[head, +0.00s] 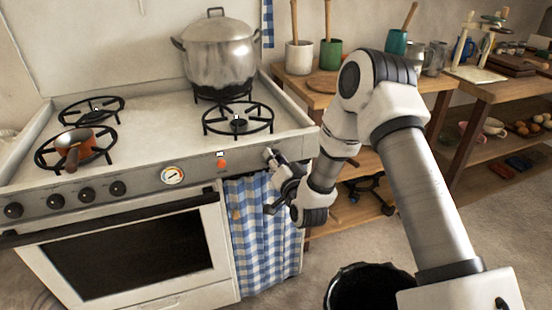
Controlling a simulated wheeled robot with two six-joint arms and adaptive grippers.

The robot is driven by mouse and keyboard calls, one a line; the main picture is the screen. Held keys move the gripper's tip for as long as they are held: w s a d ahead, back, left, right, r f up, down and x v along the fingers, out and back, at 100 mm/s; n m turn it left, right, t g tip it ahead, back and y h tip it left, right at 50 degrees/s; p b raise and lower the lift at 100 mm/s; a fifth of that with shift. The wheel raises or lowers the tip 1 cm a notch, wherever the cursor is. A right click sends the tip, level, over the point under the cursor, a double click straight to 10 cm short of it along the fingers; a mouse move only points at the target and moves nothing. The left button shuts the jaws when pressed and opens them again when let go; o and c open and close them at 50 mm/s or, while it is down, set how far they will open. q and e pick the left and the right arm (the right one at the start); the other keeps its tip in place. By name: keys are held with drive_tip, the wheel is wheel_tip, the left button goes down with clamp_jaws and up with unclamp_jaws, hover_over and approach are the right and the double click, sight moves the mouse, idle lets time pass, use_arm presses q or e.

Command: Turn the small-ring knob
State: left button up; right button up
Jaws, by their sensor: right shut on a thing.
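The white stove (150,140) has a grey front panel with several black knobs (87,194) on its left part. My right gripper (271,160) is at the right end of this panel, its fingers against the panel front. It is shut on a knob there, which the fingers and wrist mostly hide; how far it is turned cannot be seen. A black ring (238,118) without a pot is on the stove top above it. My left gripper is not in view.
A large steel pot (218,55) stands on the back right ring. A small copper pan (74,143) is on the front left ring. A checked curtain (262,230) hangs below my gripper. A wooden shelf table (310,92) with utensil pots stands right of the stove.

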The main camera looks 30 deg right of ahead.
drive_tip(key=n+p, duration=0.3)
drive_tip(key=n, duration=0.3)
drive_tip(key=shift+r+n, duration=0.15)
drive_tip(key=shift+n, duration=0.25)
drive_tip(key=n+p, duration=0.3)
drive_tip(key=n, duration=0.2)
drive_tip(key=shift+n, duration=0.4)
drive_tip(key=o, duration=1.1)
drive_tip(key=shift+o, duration=0.2)
drive_tip(key=shift+s, duration=0.1)
drive_tip(key=v, duration=1.2)
